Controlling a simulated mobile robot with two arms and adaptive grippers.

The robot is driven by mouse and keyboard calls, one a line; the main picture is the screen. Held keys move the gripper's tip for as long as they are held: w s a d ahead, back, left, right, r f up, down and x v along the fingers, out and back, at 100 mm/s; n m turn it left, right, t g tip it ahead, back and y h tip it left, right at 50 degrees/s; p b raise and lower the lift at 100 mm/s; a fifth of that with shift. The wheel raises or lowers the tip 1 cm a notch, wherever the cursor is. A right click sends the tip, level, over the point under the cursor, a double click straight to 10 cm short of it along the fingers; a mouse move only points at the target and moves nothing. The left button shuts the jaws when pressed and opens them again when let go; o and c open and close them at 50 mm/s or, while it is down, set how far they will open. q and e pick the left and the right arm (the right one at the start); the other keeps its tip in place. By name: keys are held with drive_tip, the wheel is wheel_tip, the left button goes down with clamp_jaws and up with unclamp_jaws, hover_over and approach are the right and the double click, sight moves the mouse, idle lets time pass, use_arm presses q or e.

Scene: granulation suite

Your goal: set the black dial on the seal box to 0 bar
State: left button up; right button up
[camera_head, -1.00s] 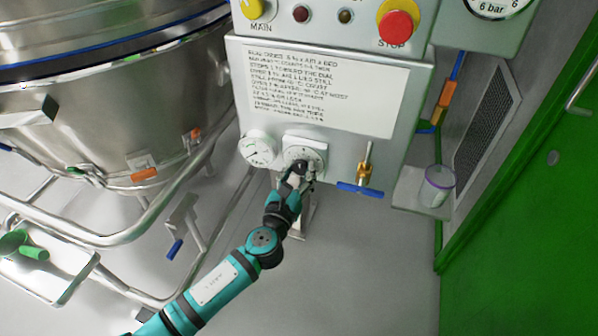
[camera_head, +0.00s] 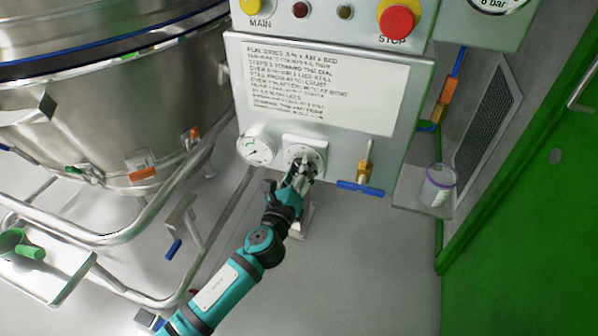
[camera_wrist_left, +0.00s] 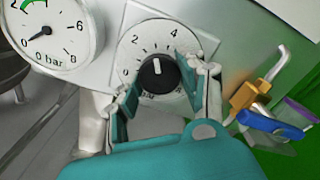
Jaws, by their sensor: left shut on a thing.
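The black dial (camera_wrist_left: 157,74) sits on a white square plate with a printed scale on the front of the seal box (camera_head: 222,90). In the left wrist view its white pointer line points up, between the 2 and the 4. My left gripper (camera_head: 303,170) reaches up to the dial from below. In the left wrist view its two fingers (camera_wrist_left: 160,88) stand on either side of the knob, shut on it. In the head view the gripper hides most of the knob. My right gripper is not in view.
A round pressure gauge (camera_head: 257,150) left of the dial has its needle near 0 bar. A brass valve with a blue handle (camera_head: 360,188) is to the right. A red stop button (camera_head: 397,21) is above. A steel vessel (camera_head: 90,110) fills the left.

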use_arm(q)
drive_tip(key=shift+r+n+p, duration=0.1)
drive_tip(key=shift+n+p, duration=1.05)
drive_tip(key=shift+n, duration=8.05)
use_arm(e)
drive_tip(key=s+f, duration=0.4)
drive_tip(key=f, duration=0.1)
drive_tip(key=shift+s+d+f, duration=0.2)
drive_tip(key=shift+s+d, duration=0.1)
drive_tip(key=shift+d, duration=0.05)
use_arm(q)
drive_tip(key=o, duration=1.2)
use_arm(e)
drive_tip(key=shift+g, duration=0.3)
